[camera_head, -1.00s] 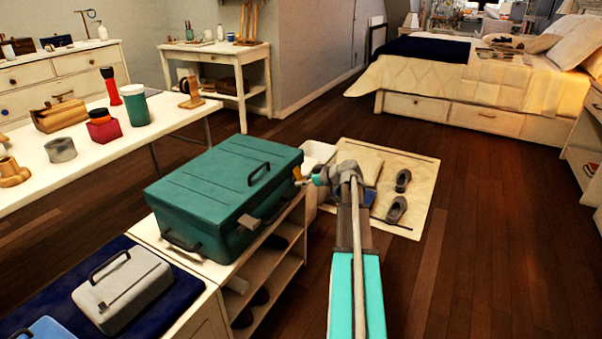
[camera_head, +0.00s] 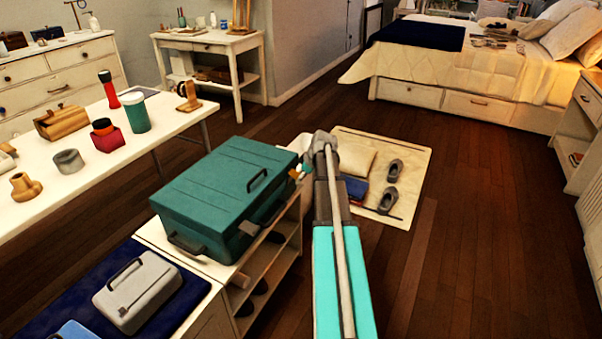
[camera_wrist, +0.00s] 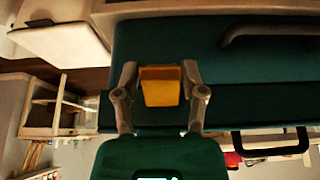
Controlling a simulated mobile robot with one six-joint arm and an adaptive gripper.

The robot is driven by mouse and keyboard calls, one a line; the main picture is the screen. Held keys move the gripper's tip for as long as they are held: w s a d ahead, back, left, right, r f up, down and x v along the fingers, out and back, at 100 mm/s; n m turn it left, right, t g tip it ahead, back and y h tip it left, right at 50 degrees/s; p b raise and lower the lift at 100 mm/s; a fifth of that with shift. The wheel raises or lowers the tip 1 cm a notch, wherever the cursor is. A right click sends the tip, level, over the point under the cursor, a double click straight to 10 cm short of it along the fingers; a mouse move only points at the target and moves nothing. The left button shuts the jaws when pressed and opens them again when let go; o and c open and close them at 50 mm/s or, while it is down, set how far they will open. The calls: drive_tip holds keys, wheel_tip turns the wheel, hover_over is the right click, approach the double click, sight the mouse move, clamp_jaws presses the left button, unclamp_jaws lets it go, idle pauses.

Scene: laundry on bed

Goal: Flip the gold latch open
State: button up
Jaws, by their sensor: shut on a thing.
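The green case (camera_head: 222,190) lies with its lid down on a white shelf unit, with a black handle on top and dark fittings on its near side. The gold latch (camera_wrist: 160,88) is on the case's wall, between my two fingers in the wrist view. My gripper (camera_wrist: 159,72) is shut on it, one finger against each side. In the head view my gripper (camera_head: 300,172) is at the case's right end, small and partly hidden by my arm. I cannot tell the latch's exact angle.
A grey case (camera_head: 137,290) stands on a dark blue cloth at the front left. A white table (camera_head: 95,165) with jars and cups is beyond the case. A rug (camera_head: 408,205) with shoes and a cushion lies behind my arm. The floor to the right is clear.

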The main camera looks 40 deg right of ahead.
drive_tip(key=shift+r+g+h+p, duration=0.5)
drive_tip(key=shift+r+g+p, duration=0.2)
drive_tip(key=shift+g+p, duration=0.55)
drive_tip(key=shift+g, duration=0.25)
drive_tip(key=o, duration=1)
drive_tip(key=shift+o, duration=0.2)
drive_tip(key=shift+f, duration=0.1)
